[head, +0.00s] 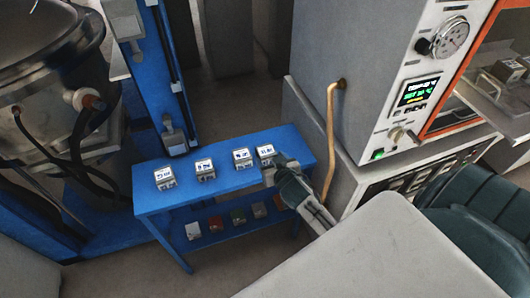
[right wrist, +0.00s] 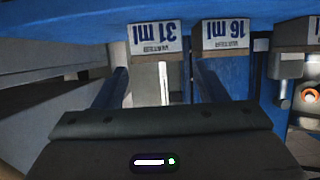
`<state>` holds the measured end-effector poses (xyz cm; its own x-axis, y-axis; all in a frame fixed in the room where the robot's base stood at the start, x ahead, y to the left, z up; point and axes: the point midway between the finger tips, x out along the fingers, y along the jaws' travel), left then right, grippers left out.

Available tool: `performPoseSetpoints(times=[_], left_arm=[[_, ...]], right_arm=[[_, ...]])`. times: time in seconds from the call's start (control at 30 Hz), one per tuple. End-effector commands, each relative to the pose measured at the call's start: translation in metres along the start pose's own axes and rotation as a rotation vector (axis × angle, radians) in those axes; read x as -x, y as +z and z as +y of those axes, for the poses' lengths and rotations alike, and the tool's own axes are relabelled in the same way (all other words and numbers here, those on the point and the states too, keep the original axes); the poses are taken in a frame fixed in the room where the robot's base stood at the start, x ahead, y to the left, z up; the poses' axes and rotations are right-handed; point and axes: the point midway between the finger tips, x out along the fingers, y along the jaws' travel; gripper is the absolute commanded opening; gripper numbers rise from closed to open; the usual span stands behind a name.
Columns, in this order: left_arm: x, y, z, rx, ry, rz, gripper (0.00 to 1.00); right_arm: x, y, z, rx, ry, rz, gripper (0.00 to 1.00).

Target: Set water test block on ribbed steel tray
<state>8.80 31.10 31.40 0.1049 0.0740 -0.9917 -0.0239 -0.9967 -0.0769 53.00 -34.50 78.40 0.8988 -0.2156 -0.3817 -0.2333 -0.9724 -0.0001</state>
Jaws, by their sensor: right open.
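Several small grey blocks with white labels stand in a row on a blue bench (head: 222,181). The rightmost block (head: 265,153) is beside my right gripper (head: 280,162) in the head view. In the right wrist view, the open, empty right gripper (right wrist: 163,78) points at a block labelled 31 ml (right wrist: 153,36), which lies beyond the fingertips. A block labelled 16 ml (right wrist: 225,34) is to its right. I cannot make out a ribbed steel tray for certain. My left gripper is not in view.
Several coloured blocks (head: 238,216) sit on the bench's lower shelf. A grey machine with a gauge (head: 449,37) stands at right, with an orange-framed opening holding metal pieces (head: 507,70). A steel vessel with hoses (head: 52,85) stands at left.

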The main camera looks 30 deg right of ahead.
Motion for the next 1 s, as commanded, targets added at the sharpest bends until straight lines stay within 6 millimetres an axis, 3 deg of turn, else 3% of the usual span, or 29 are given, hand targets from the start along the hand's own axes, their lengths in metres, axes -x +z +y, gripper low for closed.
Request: performPoseSetpoints(times=[0.1, 0.37, 0.7, 1.0], left_arm=[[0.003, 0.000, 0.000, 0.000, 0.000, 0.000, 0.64], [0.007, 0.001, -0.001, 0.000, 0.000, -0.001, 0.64], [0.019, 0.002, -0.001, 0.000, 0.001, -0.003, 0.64], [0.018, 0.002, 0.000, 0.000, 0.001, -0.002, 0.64]], right_arm=[[-0.018, -0.001, 0.000, -0.001, 0.001, -0.001, 0.65], [-0.037, -0.002, 0.001, 0.000, 0.001, -0.001, 0.65], [-0.078, -0.002, 0.003, -0.001, 0.000, 0.000, 0.65], [-0.082, 0.000, 0.003, 0.000, 0.000, -0.001, 0.65]])
